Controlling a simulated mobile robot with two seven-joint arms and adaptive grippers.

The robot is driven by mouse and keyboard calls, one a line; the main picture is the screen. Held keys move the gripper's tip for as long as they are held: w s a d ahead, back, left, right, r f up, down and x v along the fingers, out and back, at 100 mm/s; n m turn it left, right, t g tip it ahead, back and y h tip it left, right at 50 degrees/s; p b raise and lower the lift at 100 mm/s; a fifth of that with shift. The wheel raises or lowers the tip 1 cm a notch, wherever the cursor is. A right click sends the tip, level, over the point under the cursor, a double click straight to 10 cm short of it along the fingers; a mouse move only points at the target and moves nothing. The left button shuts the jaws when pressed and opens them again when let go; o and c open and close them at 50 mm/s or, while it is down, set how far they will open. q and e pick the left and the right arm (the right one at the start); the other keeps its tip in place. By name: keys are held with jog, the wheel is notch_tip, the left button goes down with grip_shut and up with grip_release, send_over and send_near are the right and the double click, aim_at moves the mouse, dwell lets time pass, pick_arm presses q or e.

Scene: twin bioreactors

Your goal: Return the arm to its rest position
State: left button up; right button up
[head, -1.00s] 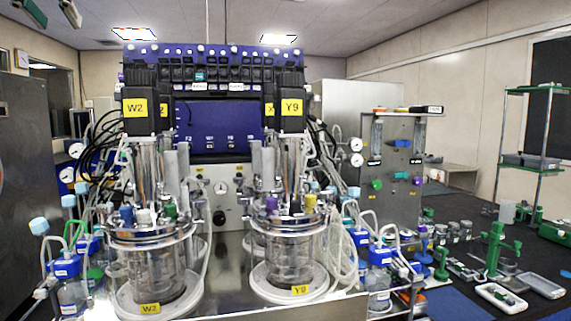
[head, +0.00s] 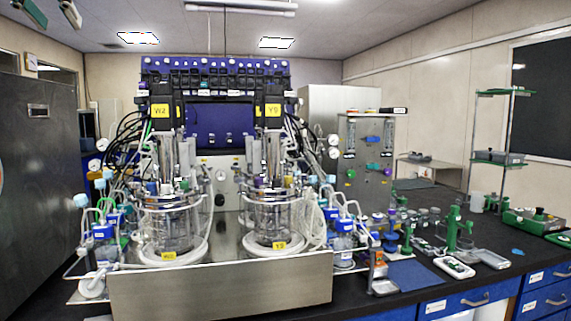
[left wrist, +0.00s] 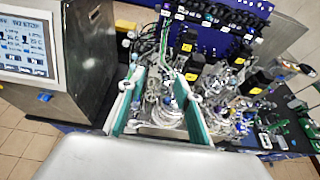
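My left gripper (head: 55,20) shows at the top left corner of the head view, raised high, only its two fingertips in sight. In the left wrist view the left gripper (left wrist: 157,82) has its two green-backed fingers spread apart with nothing between them. It is in the air, clear of the two glass bioreactors, W2 (head: 172,228) and Y9 (head: 272,222), which stand side by side on the bench. My right gripper is in neither view.
A steel panel (head: 220,290) fronts the bioreactors. A dark bench (head: 480,262) with green stands and small trays extends right. A grey cabinet (head: 40,190) stands at the left. A control screen (left wrist: 28,45) shows in the left wrist view.

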pick_arm(q)
jog(key=w+a+f+n+g+y, duration=0.2)
jog(key=a+f+g+y, duration=0.3)
jog(key=a+f+y, duration=0.5)
jog(key=w+a+f+n+g+y, duration=0.2)
jog(key=w+a+f+g+y, duration=0.25)
jog(key=f, duration=0.95)
jog(key=s+d+f+n+t+h, duration=0.1)
jog(key=d+f+n+t+h, duration=0.85)
jog(key=d+f+n, duration=0.65)
jog(key=s+d+f+n+t+h, duration=0.2)
jog(key=d+f+n+t+h, duration=0.8)
jog(key=f+n, duration=0.9)
jog(key=s+d+f+m+g+h, duration=0.1)
jog(key=s+d+f+m+g, duration=0.3)
jog(key=f, duration=0.8)
jog(key=s+d+f+m+g+h, duration=0.15)
jog(key=s+d+f+m, duration=0.35)
jog(key=f, duration=0.6)
jog(key=s+f+m+g+y, duration=0.1)
jog(key=s+f+g, duration=0.6)
jog(key=s+f, duration=0.9)
jog(key=shift+s+f+y, duration=0.25)
jog(key=shift+s+y, duration=0.2)
jog(key=shift+s, duration=0.75)
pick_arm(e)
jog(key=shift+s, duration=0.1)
